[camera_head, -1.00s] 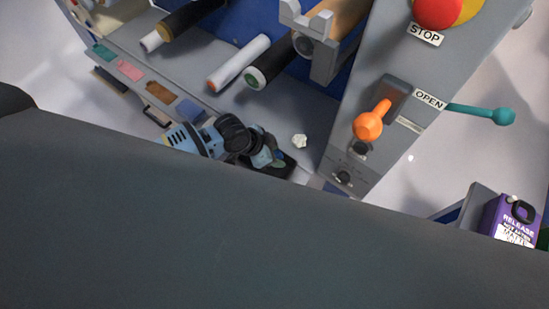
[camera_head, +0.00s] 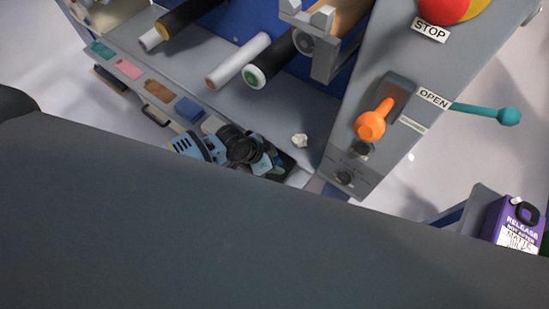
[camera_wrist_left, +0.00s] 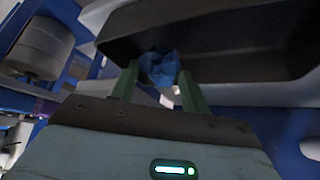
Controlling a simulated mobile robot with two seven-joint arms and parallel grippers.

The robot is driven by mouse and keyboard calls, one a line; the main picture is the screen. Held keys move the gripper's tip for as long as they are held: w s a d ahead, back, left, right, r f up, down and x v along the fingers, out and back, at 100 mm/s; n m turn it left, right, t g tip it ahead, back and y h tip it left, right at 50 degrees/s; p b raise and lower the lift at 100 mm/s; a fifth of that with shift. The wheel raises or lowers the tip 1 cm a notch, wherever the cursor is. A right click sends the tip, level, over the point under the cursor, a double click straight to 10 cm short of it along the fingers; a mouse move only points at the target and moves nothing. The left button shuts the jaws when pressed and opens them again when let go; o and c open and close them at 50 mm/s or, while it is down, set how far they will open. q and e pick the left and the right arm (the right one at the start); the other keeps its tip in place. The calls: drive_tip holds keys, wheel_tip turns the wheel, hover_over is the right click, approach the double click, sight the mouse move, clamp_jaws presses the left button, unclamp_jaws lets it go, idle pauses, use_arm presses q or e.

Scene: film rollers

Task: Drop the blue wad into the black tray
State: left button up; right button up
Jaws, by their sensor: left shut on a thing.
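In the left wrist view, the crumpled blue wad (camera_wrist_left: 160,67) sits between the green fingers of my left gripper (camera_wrist_left: 158,82), which is shut on it. The black tray (camera_wrist_left: 225,45) spans the top of that view, close beyond the wad. Whether the wad is above or inside the tray I cannot tell. In the head view, my left gripper (camera_head: 268,164) is over or beside the black tray (camera_head: 287,162), hiding much of it. The wad cannot be made out there. My right gripper is not in view.
A white crumpled wad (camera_head: 299,140) lies on the grey machine bed near the tray. Rollers (camera_head: 238,62) lie behind. At right, a grey panel (camera_head: 350,135) carries an orange lever (camera_head: 371,122). A purple container (camera_head: 513,222) stands far right. My dark body covers the lower head view.

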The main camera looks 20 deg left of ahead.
use_arm(q)
drive_tip(key=shift+f, duration=0.2)
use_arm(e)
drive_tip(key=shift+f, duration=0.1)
use_arm(q)
drive_tip(key=o, duration=0.9)
drive_tip(key=shift+o, duration=0.2)
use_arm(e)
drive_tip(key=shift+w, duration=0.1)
use_arm(q)
drive_tip(key=shift+r, duration=0.15)
drive_tip(key=shift+r, duration=0.4)
drive_tip(key=p+v, duration=0.2)
drive_tip(key=v, duration=1)
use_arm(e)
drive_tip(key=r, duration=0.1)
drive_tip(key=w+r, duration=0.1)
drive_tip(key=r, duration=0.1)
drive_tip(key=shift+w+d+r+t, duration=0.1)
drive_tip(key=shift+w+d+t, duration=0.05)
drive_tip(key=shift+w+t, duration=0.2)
use_arm(q)
drive_tip(key=shift+s, duration=0.1)
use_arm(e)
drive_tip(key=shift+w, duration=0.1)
